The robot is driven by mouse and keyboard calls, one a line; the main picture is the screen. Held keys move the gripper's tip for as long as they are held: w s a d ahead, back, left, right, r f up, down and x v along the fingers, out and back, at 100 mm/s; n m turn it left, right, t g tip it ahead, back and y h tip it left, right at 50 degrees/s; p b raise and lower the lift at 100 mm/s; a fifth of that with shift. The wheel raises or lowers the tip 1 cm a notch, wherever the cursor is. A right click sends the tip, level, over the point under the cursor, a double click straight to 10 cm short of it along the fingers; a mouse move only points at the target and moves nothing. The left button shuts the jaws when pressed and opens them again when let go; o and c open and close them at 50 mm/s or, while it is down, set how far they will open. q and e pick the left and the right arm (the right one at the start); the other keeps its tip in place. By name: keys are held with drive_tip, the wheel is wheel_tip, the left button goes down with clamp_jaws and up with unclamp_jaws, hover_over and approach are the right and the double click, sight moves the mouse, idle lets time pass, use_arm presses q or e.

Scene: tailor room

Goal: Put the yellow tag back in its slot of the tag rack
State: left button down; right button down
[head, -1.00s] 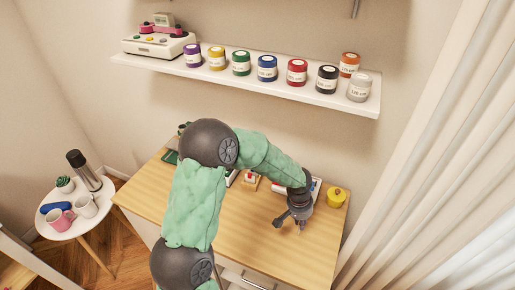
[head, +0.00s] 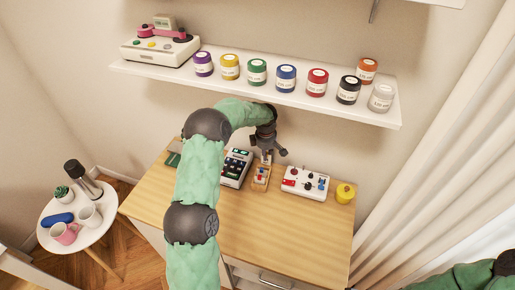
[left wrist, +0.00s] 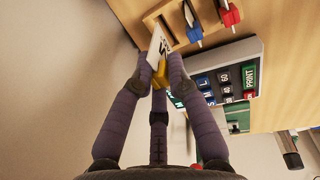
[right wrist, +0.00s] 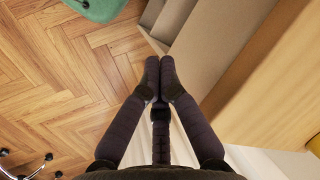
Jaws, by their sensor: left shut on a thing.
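The yellow tag, a white plate with a yellow grip (left wrist: 160,76), is held in my left gripper (left wrist: 160,62). The white plate points toward the empty end slot of the wooden tag rack (left wrist: 207,14). I cannot tell whether its tip is inside the slot or just above it. A blue tag (left wrist: 193,34) and a red tag (left wrist: 229,15) stand in the rack. In the head view, my left gripper (head: 268,155) is at the far end of the rack (head: 260,186). My right gripper (right wrist: 159,76) is shut and empty, above the floor beside the furniture.
A label printer with keys (head: 236,167) stands close left of the rack. A white box with coloured knobs (head: 305,183) and a yellow pot (head: 345,193) are to the right. A shelf of jars (head: 250,84) hangs above. The front of the desk is clear.

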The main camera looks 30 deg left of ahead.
use_arm(q)
drive_tip(key=shift+w+a+f+n+b, duration=0.1)
drive_tip(key=shift+a+f+n+b, duration=0.15)
drive_tip(key=shift+f, duration=0.55)
drive_tip(key=shift+w+a+f+n+b, duration=0.15)
drive_tip(key=shift+a+f+b, duration=0.15)
drive_tip(key=shift+f, duration=0.45)
drive_tip(key=shift+s, duration=0.1)
drive_tip(key=shift+b, duration=0.35)
idle(0.5)
drive_tip(key=shift+f, duration=0.2)
drive_tip(key=shift+f+b, duration=0.3)
drive_tip(key=shift+b, duration=0.15)
drive_tip(key=shift+f+b, duration=0.85)
drive_tip(key=shift+f, duration=0.25)
drive_tip(key=c, duration=1.1)
unclamp_jaws()
drive_tip(key=shift+c, duration=0.2)
